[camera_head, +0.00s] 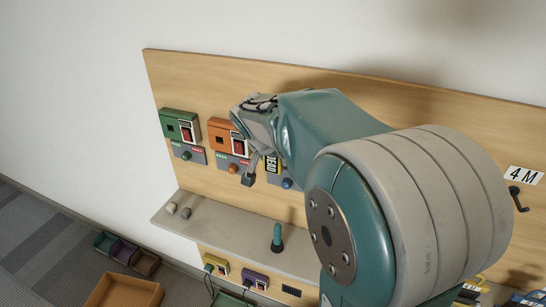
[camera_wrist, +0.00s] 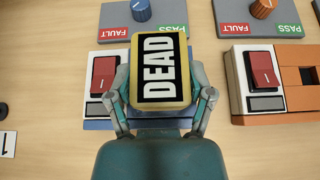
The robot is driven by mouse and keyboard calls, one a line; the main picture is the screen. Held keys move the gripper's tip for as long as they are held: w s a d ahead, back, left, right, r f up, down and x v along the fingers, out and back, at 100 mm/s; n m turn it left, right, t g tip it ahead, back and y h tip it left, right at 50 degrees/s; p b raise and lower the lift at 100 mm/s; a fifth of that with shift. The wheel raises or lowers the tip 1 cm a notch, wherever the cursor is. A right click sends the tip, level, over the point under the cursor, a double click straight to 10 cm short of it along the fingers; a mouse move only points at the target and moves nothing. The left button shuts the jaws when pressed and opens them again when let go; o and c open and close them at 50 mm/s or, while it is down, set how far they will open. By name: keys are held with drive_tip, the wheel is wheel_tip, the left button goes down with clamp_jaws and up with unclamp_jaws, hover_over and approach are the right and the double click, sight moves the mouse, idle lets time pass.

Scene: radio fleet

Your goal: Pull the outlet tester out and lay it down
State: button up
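The tester looks to be the yellow-edged block with a black "DEAD" face (camera_wrist: 161,70). It also shows in the head view (camera_head: 271,164), partly hidden by my gripper. It sits in front of a blue wall unit (camera_wrist: 103,124) with a red rocker switch; its join to the unit is hidden. My gripper (camera_wrist: 160,98) has its fingers spread on either side of the block, with small gaps visible. In the head view my gripper (camera_head: 256,166) reaches to the board, one finger left of the block.
Orange (camera_head: 219,130) and green (camera_head: 172,122) units stand left on the wooden board. Below is a grey shelf (camera_head: 225,222) with a dark green upright object (camera_head: 277,238) and two small knobs; much of it is bare. Yellow (camera_head: 216,265) and purple (camera_head: 255,279) units sit under the shelf.

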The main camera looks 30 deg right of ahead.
drive_tip(key=shift+c, duration=1)
drive_tip(key=shift+s+a, duration=0.75)
drive_tip(key=shift+a, duration=0.25)
idle(0.6)
drive_tip(key=s+a, duration=0.2)
drive_tip(key=shift+s+a, duration=0.1)
drive_tip(key=shift+a, duration=0.25)
idle(0.4)
drive_tip(key=shift+f, duration=0.1)
idle(0.4)
